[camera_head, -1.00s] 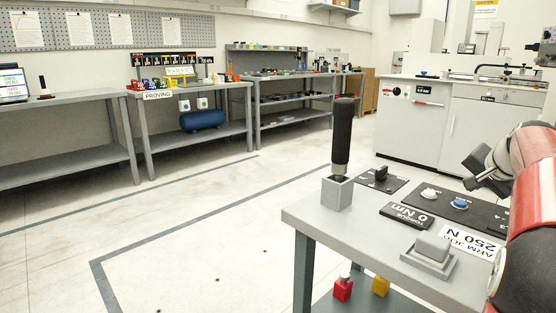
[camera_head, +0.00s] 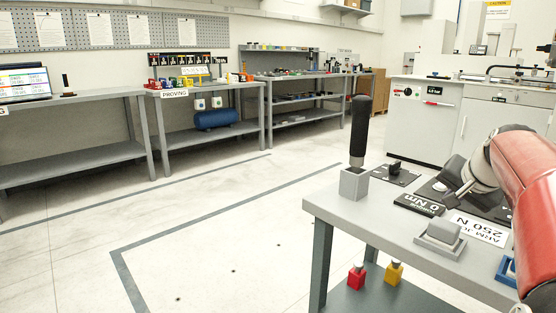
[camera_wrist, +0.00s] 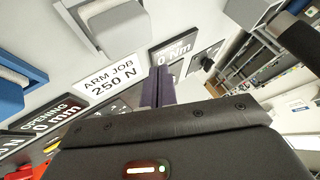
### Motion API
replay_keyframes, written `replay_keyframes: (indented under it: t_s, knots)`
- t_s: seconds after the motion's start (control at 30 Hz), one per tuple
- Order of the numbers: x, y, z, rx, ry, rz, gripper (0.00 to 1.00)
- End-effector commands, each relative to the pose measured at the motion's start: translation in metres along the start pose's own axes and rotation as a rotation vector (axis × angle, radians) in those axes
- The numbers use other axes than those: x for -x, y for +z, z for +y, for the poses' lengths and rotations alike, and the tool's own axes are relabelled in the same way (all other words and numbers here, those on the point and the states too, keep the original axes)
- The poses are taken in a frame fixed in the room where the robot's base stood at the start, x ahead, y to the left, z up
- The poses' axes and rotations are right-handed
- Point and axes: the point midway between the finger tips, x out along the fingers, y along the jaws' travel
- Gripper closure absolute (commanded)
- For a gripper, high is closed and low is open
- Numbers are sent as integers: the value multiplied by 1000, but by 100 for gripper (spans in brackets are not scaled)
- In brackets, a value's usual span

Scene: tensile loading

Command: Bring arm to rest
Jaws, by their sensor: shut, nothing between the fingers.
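My red arm (camera_head: 525,190) reaches in from the right in the head view. My gripper (camera_head: 455,196) hangs over the right part of the grey bench (camera_head: 335,208), above the dark panel with the knobs. Its fingers also show in the wrist view (camera_wrist: 159,86), shut together with nothing between them. The gripper hides part of the panel.
A black-handled tool stands upright in a grey holder (camera_head: 354,184) at the bench's left corner. Near my gripper are a "0 Nm" plate (camera_head: 419,204), an "ARM JOB 250 N" label (camera_head: 478,229) and a grey block (camera_head: 442,233). The floor to the left is clear.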

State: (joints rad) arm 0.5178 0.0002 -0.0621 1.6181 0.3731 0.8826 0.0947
Motion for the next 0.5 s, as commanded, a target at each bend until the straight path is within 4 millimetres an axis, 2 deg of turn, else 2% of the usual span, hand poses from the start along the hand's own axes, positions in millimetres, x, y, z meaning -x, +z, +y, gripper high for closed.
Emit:
replay_keyframes:
  t_s: [0.17, 0.27, 0.3, 0.4, 0.5]
  knots:
    - [19, 66, -22, 126, -5, -58, 100]
    - [33, 120, -31, 231, -9, -101, 100]
    - [40, 147, -32, 288, -10, -121, 100]
    - [55, 218, -25, 438, -11, -171, 100]
    - [64, 276, -7, 575, -9, -207, 100]
